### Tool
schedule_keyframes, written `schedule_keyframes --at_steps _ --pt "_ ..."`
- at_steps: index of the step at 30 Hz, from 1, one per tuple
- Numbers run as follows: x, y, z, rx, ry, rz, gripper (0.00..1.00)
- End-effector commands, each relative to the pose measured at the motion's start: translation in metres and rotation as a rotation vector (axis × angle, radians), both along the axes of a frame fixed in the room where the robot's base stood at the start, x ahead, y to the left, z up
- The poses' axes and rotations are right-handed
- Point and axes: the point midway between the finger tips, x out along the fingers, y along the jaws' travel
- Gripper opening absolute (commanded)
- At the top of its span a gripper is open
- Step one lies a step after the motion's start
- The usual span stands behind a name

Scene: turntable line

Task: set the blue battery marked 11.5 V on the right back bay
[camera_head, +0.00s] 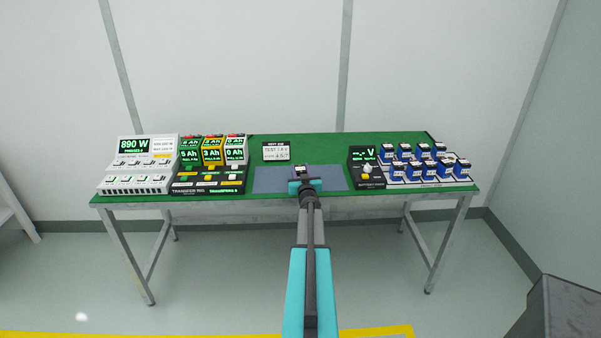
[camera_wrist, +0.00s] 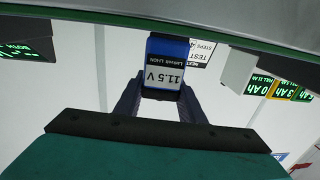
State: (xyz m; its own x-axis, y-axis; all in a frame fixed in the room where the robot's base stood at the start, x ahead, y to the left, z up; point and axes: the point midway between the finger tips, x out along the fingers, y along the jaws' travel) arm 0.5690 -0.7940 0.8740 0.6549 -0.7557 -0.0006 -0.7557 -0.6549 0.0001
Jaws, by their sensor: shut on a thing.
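My gripper (camera_head: 302,182) is over the grey-blue mat (camera_head: 268,181) in the middle of the green table. In the wrist view my gripper (camera_wrist: 160,98) is shut on a blue battery (camera_wrist: 165,50). Its white label reads 11.5 V, upside down in that picture. In the head view the arm mostly hides the held battery, and I cannot tell whether it touches the mat. Several other blue batteries (camera_head: 422,151) stand in rows on a white tray (camera_head: 470,183) at the right. I cannot make out which place is the right back bay.
A battery probe (camera_head: 367,168) with a blank volt display stands left of the tray. A test sign (camera_head: 276,151) stands behind the mat. The transfer rig (camera_head: 205,182) with green, yellow and white units and a white 890 W console (camera_head: 137,165) fill the table's left.

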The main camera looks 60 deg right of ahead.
Motion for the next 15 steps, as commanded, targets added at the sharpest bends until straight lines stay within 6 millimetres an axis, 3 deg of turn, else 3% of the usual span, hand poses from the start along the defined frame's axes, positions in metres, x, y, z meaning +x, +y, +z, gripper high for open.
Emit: schedule_keyframes --at_steps 11,15 --pt "-0.001 0.001 0.035 -0.004 -0.002 0.001 0.00" --pt "-0.011 0.015 0.035 -0.002 -0.001 0.000 0.00"
